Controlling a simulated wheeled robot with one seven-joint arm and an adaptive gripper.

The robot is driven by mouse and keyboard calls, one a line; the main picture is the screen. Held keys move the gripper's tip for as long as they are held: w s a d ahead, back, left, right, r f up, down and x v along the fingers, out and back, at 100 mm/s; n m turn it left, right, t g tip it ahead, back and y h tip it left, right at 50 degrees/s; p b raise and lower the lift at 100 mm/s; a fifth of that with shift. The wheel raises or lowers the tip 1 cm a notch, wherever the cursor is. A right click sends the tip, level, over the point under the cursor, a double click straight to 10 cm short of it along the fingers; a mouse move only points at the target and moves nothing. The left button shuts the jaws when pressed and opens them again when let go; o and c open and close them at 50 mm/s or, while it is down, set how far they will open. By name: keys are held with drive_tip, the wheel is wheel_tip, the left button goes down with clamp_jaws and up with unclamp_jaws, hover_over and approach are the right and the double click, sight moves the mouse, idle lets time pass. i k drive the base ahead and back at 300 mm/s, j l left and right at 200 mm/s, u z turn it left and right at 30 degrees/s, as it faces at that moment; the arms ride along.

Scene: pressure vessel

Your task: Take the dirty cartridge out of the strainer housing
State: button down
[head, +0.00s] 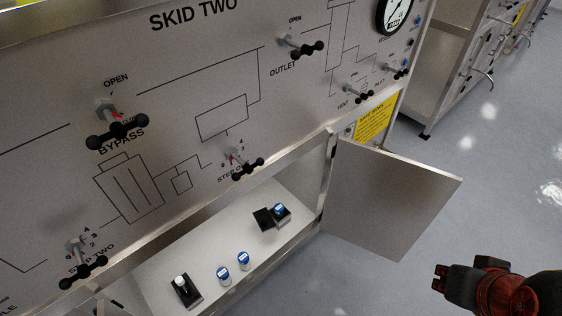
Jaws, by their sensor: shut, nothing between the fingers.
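A small black box (284,222) with a black flap (262,218) at its left stands toward the back right of the cabinet shelf; it looks like the strainer housing. A blue-topped cartridge (278,208) sits in it, its lower part hidden. I cannot tell from here whether it is dirty. Two white cartridges with blue tops, a left one (223,275) and a right one (243,260), stand upright on the shelf nearer the front. My gripper (438,279) is at the lower right, outside the cabinet and well apart from the housing. It is shut and empty.
A black block with a white knob (181,284) stands at the shelf's left. The cabinet door (390,200) is swung open between my gripper and the shelf. Valve handles such as the bypass handle (118,134) jut from the panel above. The floor (480,190) at right is clear.

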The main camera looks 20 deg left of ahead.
sight(279, 208)
drive_tip(key=u, duration=1.3)
